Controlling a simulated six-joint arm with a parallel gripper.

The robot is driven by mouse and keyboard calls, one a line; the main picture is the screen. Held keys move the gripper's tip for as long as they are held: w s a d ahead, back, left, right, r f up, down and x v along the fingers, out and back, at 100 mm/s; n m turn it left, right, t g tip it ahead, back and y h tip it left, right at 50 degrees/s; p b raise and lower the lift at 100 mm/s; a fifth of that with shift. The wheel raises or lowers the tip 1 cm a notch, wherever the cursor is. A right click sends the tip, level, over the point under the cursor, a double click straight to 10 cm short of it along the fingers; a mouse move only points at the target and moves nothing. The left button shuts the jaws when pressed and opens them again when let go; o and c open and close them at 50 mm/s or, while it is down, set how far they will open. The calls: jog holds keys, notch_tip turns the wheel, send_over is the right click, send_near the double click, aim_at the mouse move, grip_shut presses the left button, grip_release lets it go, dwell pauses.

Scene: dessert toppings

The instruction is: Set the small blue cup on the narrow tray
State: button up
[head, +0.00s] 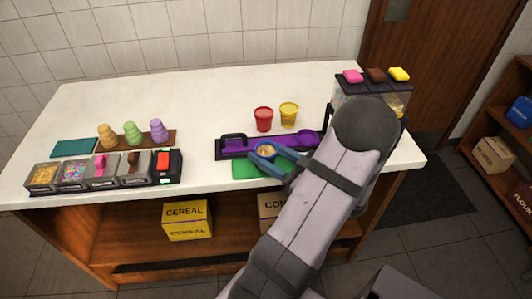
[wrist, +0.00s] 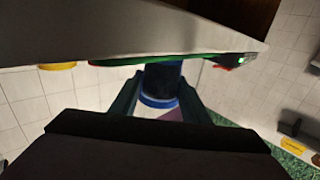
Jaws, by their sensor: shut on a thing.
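The small blue cup (head: 265,149) holds a pale filling and looks upright. My gripper (head: 268,159) is shut on it, with one finger on each side. In the wrist view the cup (wrist: 160,83) sits between the two fingers of my gripper (wrist: 159,98). The narrow tray (head: 232,149) is purple with dark handles and lies just behind the cup in the head view. The cup overlaps the tray's front edge and the green mat (head: 247,170) in the picture. I cannot tell whether it touches either. My arm hides the tray's right end.
A red cup (head: 263,120) and a yellow cup (head: 289,115) stand behind the tray. A topping dispenser (head: 350,88) stands at right. Topping bins (head: 103,169) line the left front. The counter's back left is clear.

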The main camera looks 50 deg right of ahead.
aim_at(274, 158)
jog(key=shift+f, duration=0.25)
jog(key=o, duration=1.1)
jog(key=shift+r, duration=0.1)
jog(key=shift+r, duration=0.1)
jog(key=shift+r, duration=0.15)
jog(key=shift+s+b, duration=0.55)
jog(key=shift+s, duration=3.25)
